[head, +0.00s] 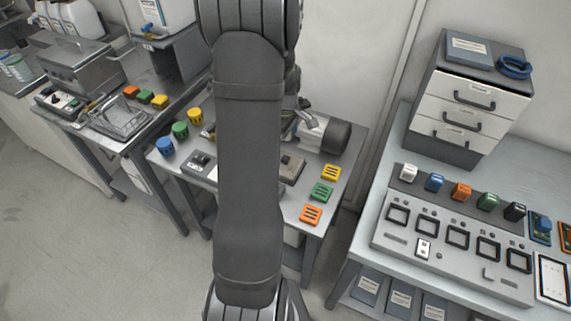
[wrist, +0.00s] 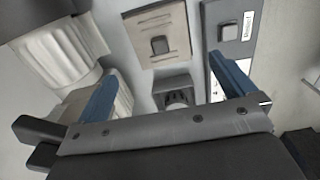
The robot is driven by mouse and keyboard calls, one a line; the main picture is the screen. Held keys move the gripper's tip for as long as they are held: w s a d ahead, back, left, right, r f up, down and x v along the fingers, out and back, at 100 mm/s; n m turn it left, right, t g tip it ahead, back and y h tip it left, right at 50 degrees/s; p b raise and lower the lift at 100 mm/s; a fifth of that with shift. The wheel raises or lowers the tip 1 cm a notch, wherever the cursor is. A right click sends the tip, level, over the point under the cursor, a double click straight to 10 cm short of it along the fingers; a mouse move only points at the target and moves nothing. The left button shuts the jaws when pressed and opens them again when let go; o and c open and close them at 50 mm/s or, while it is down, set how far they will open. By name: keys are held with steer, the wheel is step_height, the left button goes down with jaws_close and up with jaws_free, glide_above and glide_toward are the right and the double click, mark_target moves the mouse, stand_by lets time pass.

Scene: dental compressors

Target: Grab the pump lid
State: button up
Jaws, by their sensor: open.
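A beige plate with a small dark knob, which looks like the pump lid (wrist: 180,27), lies near the top middle of the wrist view. It also shows in the head view (head: 293,171), partly hidden behind my arm. My gripper (wrist: 163,66) is open and empty. Its blue fingers are spread on either side, with the plate and knob between and beyond them. I cannot tell the height gap. A grey housing with a dark slotted opening (wrist: 176,97) sits just below the plate in the wrist view. My arm hides the gripper in the head view.
A white ribbed cylinder (wrist: 60,50) stands close to the left finger. A grey switch box (wrist: 228,28) is near the right finger. Yellow, green and orange blocks (head: 322,191) line the table's right edge. Colored caps (head: 180,129) stand at its left.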

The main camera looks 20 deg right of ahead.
step_height(320, 180, down, 9)
steer(key=shift+f, duration=0.15)
stand_by(0.4)
steer(key=c, duration=0.9)
